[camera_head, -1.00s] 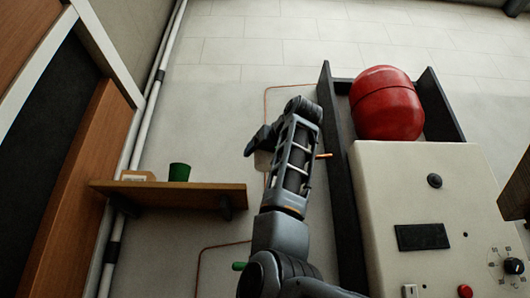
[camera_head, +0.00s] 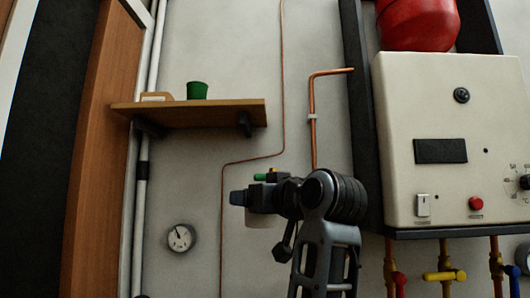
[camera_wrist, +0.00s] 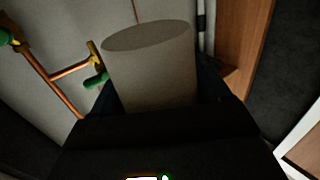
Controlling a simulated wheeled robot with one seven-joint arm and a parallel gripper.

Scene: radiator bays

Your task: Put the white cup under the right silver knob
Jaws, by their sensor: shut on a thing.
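The white cup (camera_wrist: 150,75) fills the middle of the wrist view, greyish in the dim light, with its oval end facing up in the picture. The dark fingers of my gripper (camera_wrist: 160,92) lie on both sides of it, shut on it. In the head view my gripper (camera_head: 246,200) is in front of the wall, left of the white boiler panel. A small pale part of the cup (camera_head: 257,220) shows below the fingers. I cannot make out the right silver knob in either view.
A wooden shelf (camera_head: 190,114) with a green cup (camera_head: 197,90) is at upper left. A gauge (camera_head: 181,237) is on the wall below it. The boiler panel (camera_head: 450,180) stands right of my arm, with coloured valves underneath. A green-handled valve (camera_wrist: 95,80) and copper pipe are left in the wrist view.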

